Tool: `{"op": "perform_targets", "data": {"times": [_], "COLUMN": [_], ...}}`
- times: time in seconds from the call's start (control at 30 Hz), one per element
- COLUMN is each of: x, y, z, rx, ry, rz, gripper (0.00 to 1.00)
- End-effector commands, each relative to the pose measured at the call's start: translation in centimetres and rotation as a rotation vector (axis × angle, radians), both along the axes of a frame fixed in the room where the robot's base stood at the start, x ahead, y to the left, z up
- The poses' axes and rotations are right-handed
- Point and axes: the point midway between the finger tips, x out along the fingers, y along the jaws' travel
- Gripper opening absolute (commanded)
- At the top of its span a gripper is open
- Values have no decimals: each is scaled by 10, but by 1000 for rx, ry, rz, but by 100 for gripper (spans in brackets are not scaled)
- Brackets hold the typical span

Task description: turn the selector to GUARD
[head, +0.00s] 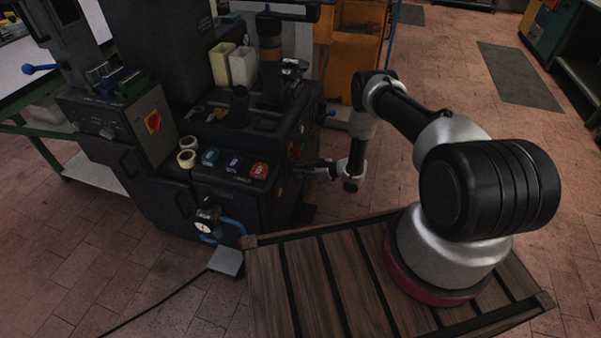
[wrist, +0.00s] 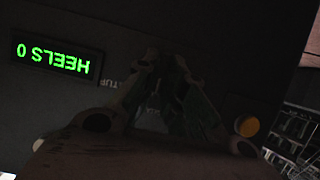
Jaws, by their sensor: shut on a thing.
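The machine is a dark press, and my gripper (head: 306,170) reaches its right-hand side face in the head view. In the wrist view the two fingers of my gripper (wrist: 167,68) close in against a dark panel (wrist: 118,28). They are shut on the selector, which they and the shadow hide almost wholly. Its pointer direction cannot be told. Small pale lettering (wrist: 112,84) shows beside the left finger, partly covered. I cannot make out a GUARD mark.
A green display (wrist: 52,57) reads HEELS 0 upside down, left of the fingers. A yellow button (wrist: 247,126) sits to their right. A red-and-yellow switch (head: 153,122) is at left.

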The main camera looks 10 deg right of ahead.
Motion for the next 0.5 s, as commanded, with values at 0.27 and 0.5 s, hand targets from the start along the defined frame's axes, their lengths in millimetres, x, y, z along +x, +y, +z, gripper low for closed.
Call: {"op": "perform_targets", "data": {"times": [0.27, 0.5], "x": [-1, 0], "y": [-1, 0], "z": [-1, 0], "rx": [-1, 0], "ry": [1, 0], "rz": [-1, -1], "gripper": [15, 33]}}
